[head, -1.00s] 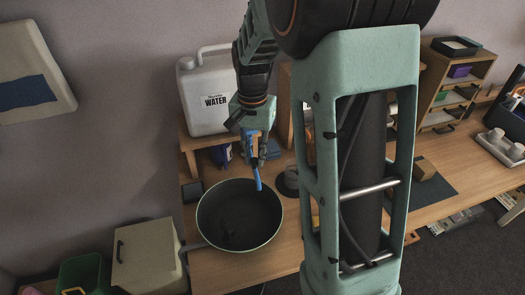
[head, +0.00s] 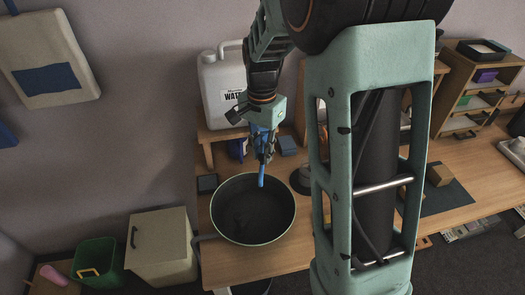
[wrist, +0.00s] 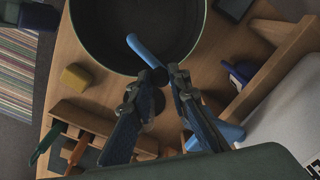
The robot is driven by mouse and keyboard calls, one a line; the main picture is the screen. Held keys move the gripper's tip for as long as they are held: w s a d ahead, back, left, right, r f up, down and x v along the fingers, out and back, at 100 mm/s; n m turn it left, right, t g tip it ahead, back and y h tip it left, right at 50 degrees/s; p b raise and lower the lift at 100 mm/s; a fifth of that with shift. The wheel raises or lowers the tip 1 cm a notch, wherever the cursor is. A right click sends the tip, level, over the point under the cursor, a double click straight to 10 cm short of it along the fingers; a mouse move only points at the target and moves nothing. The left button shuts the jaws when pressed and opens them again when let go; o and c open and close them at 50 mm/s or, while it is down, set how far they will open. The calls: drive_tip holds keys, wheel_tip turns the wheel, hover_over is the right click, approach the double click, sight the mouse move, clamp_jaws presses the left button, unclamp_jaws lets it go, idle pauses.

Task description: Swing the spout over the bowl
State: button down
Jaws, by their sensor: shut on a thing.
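The blue spout (head: 262,176) is a short bent tube. In the head view its free end shows over the far part of the dark round bowl (head: 232,220). My gripper (head: 263,152) is shut on the spout behind that end. In the wrist view the spout (wrist: 141,48) reaches out past my gripper (wrist: 156,82), and its tip lies over the inside of the bowl (wrist: 95,35). The spout's held part is hidden between the fingers. More blue (wrist: 228,132) shows behind the right finger.
A white water canister (head: 220,85) stands on a wooden stand behind the bowl. A dark round thing (head: 301,181) is close to the bowl's right. A cream box (head: 160,245) and green bin (head: 97,262) stand left. My arm hides part of the table.

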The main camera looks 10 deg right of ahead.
sight(262, 155)
drive_tip(key=c, duration=1.8)
unclamp_jaws()
drive_tip(key=shift+a, duration=0.15)
wheel_tip(262, 155, up, 12)
drive_tip(key=shift+r, duration=0.1)
drive_tip(key=shift+w, duration=0.1)
